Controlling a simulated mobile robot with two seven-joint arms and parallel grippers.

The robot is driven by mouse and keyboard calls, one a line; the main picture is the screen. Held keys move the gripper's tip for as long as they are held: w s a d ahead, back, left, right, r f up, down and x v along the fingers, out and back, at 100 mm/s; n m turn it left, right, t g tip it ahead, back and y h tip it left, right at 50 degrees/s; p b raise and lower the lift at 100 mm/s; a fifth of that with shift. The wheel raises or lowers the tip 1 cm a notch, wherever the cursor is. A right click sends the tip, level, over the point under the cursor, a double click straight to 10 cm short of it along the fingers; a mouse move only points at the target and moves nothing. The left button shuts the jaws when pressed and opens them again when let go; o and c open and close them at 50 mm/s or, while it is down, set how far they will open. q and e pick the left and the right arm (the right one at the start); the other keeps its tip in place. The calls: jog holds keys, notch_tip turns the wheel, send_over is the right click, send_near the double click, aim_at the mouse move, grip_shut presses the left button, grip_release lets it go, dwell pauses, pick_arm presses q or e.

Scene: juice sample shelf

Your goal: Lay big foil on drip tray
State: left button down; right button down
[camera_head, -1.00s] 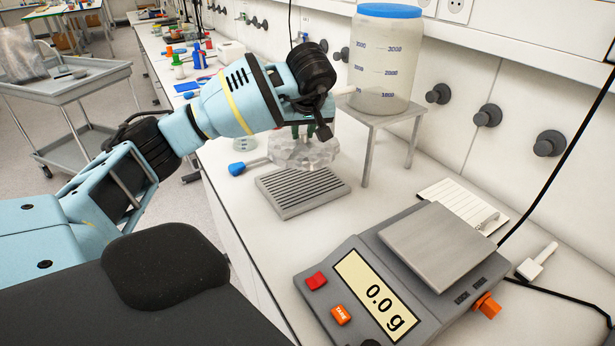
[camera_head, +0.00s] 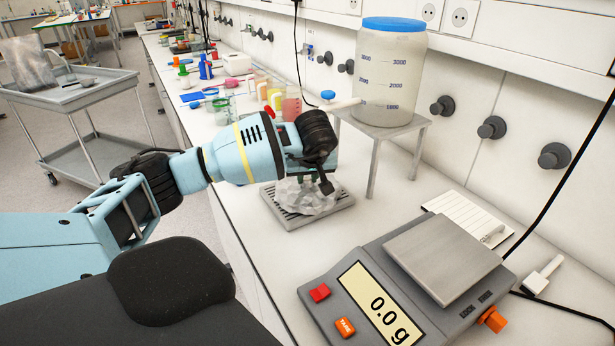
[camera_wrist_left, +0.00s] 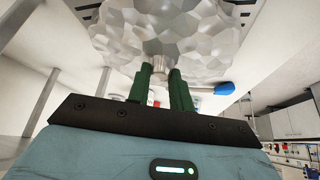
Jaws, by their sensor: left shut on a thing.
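The big foil (camera_head: 308,195) is a crumpled silvery piece at the drip tray, partly hidden behind my left gripper (camera_head: 318,180). The drip tray (camera_head: 318,219) is a grey slotted plate on the bench. The foil is over the tray; I cannot tell whether it touches the slats. In the left wrist view my left gripper's green fingers (camera_wrist_left: 167,85) are shut on a narrow part of the faceted foil (camera_wrist_left: 165,28), which fills the top of the view. My right gripper is not in view.
A large container with a blue lid (camera_head: 390,72) stands on a metal stand (camera_head: 408,128) behind the tray. A scale (camera_head: 405,275) reading 0.0 g is in front, beside a notepad (camera_head: 468,220). Beakers and bottles line the bench behind. A grey cart (camera_head: 75,95) stands left.

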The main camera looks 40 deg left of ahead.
pick_arm(q)
jog(key=shift+f, duration=0.35)
jog(key=c, duration=1.3)
grip_release()
jog(key=shift+o, duration=0.2)
jog(key=shift+r, duration=0.1)
jog(key=shift+r, duration=0.25)
jog(key=v, duration=1.1)
jog(key=shift+s+d+r+p, duration=0.15)
jog(key=shift+r+p, duration=0.15)
jog(key=shift+p, duration=0.05)
